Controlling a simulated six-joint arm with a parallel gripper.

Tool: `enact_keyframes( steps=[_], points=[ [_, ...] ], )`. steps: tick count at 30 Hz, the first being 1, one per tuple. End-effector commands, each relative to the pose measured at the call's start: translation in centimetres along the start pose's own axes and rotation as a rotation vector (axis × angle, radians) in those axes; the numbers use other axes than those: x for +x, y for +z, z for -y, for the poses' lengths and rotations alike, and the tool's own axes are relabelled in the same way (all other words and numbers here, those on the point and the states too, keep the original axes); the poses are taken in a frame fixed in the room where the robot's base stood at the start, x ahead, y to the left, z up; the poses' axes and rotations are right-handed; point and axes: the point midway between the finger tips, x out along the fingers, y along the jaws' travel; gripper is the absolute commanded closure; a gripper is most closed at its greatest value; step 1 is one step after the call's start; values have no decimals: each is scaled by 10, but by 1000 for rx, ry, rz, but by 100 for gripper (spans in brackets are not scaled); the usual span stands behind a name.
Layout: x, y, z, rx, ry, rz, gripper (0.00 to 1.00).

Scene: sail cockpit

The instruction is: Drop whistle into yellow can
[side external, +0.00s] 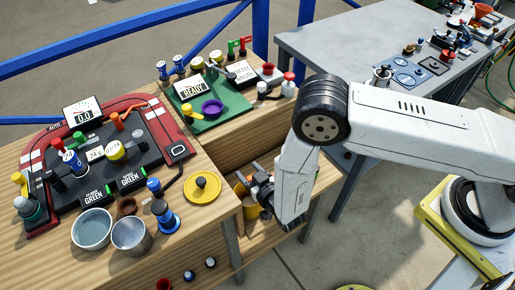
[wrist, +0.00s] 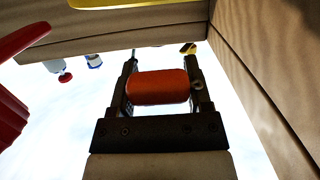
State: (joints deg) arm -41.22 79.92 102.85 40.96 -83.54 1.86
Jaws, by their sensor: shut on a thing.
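My gripper (side external: 264,192) is low beside the wooden bench, at the gap by the lower shelf, and is partly hidden by my arm. In the wrist view my gripper (wrist: 162,88) is shut on an orange-red rounded piece (wrist: 157,87). It looks like the whistle, but its full shape does not show. In the side view a yellow-orange thing (side external: 241,188), perhaps the yellow can, shows just left of my gripper, mostly hidden. A yellow edge (wrist: 105,3) shows at the top of the wrist view; I cannot tell whether it belongs to the can.
Wooden panels (wrist: 265,80) stand close on the right of the wrist view. A round yellow lid-like disc (side external: 202,187) lies on the bench top near its edge. Two metal cups (side external: 131,236) and a blue winch-like piece (side external: 166,217) stand left of it. A grey table (side external: 330,40) is behind.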

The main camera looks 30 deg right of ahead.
Motion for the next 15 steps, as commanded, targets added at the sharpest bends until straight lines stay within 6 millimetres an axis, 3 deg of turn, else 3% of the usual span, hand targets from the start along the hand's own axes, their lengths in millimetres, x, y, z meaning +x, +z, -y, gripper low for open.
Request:
enact_keyframes(
  steps=[3,4,7,15],
  points=[
    [0,0,0,0,0,0,92],
    [0,0,0,0,0,0,30],
    [0,0,0,0,0,0,0],
    [-1,0,0,-1,0,1,0]
  ],
)
